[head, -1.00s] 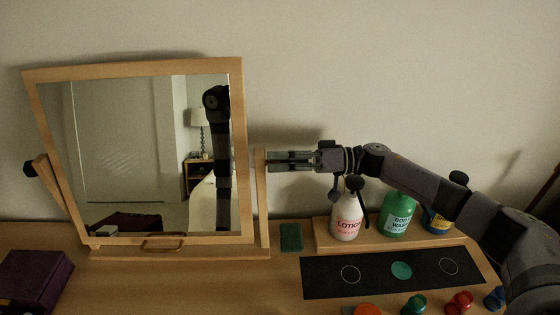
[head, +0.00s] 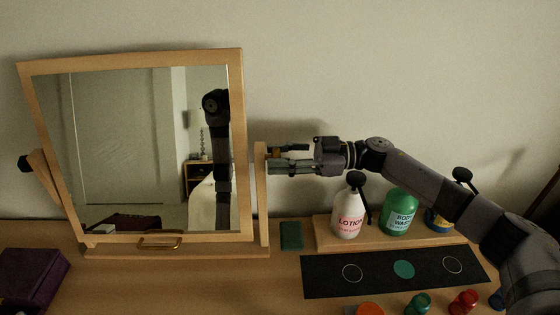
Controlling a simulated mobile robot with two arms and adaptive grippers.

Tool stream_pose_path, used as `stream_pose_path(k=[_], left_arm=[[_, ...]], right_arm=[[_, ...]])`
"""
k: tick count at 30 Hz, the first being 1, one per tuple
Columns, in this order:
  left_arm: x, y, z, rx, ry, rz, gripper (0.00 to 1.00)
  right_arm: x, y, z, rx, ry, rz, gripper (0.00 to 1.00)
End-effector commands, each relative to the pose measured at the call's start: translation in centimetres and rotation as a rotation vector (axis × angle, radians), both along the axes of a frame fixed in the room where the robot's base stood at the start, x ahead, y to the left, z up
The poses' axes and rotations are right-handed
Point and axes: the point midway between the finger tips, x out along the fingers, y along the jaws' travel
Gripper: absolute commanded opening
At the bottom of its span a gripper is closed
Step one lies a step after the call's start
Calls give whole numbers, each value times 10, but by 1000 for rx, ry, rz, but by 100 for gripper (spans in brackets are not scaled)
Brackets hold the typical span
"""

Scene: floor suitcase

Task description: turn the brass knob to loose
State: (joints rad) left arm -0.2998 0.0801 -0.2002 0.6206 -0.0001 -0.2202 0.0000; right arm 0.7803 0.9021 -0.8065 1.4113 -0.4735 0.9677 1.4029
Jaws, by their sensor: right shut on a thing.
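The mirror (head: 140,150) stands in a light wood frame on a wooden stand at the left. The stand's right post (head: 262,195) rises beside the frame. My right gripper (head: 276,160) reaches in from the right and is shut at the top of this post. A small brass-coloured bit of the knob (head: 275,152) shows between its fingers; the rest is hidden by them. I cannot read any loose or tight mark on it. My left gripper is not in view.
A lotion bottle (head: 347,216), a green body wash bottle (head: 398,213) and a blue jar stand on a wooden riser below my right arm. A black mat (head: 325,285) lies in front. A purple box (head: 32,280) is at the left. A small green block (head: 291,236) lies near the stand.

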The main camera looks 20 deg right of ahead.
Motion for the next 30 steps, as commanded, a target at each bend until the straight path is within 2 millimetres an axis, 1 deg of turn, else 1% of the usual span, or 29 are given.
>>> stream_pose_path(k=[1, 6, 15, 21, 30], left_arm=[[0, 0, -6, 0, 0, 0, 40], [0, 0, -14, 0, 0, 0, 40], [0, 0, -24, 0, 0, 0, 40], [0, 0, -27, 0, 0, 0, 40], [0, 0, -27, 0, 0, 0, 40]], right_arm=[[0, 0, -3, -12, -39, 1, 6], [0, 0, -3, -50, -171, 1, 6], [0, 0, -2, -96, -328, 1, 6], [0, 0, -2, -110, -376, 1, 6], [0, 0, -1, -116, -390, 1, 6]])
